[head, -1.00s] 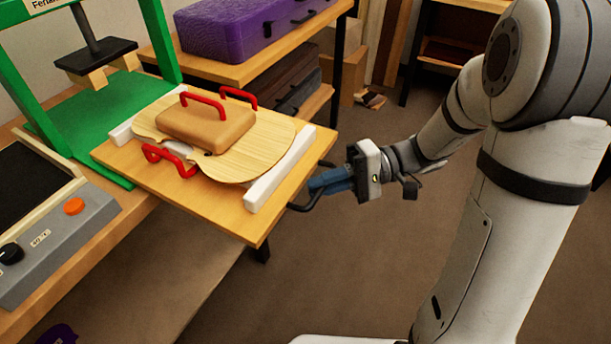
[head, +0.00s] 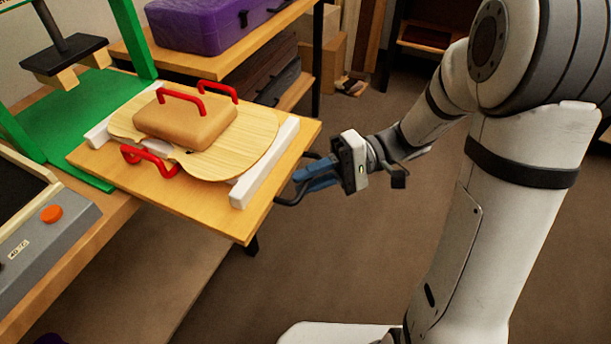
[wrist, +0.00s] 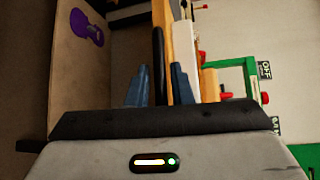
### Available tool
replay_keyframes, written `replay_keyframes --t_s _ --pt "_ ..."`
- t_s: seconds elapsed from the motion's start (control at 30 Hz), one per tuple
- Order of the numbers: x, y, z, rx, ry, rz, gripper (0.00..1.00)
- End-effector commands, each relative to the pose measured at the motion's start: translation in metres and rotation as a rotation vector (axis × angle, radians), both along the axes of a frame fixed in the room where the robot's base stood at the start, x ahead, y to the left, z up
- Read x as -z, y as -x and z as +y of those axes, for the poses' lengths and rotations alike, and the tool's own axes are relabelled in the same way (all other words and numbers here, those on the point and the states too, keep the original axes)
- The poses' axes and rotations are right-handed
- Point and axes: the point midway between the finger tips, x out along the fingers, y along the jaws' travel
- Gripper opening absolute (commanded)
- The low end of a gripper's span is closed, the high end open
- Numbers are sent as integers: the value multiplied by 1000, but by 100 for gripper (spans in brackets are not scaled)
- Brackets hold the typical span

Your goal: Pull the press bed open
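The press bed (head: 222,222) is a flat wooden board that juts out of the green press (head: 85,108) toward my arm. A black bar handle (head: 286,203) sits on its near right edge; it also shows in the wrist view (wrist: 158,45). My gripper (head: 303,179) is at this handle. The exact finger contact is hard to see. On the bed lies a pale violin-shaped plate (head: 245,145) with a tan block (head: 180,122) on it.
Red clamps (head: 150,160) and white rails (head: 265,165) are on the bed. A grey control box (head: 45,235) stands at the left. A purple case (head: 205,25) rests on a shelf behind. The floor right of the bed is clear.

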Motion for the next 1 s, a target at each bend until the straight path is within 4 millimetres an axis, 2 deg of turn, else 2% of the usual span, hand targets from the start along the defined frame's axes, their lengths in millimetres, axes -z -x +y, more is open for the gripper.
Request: replay_keyframes --t_s 0.3,0.5,1.0 --pt "-8 -23 -44 3 1 0 20" --pt "-10 -32 -65 0 0 2 20" --pt "-10 -34 -68 -2 0 1 20"
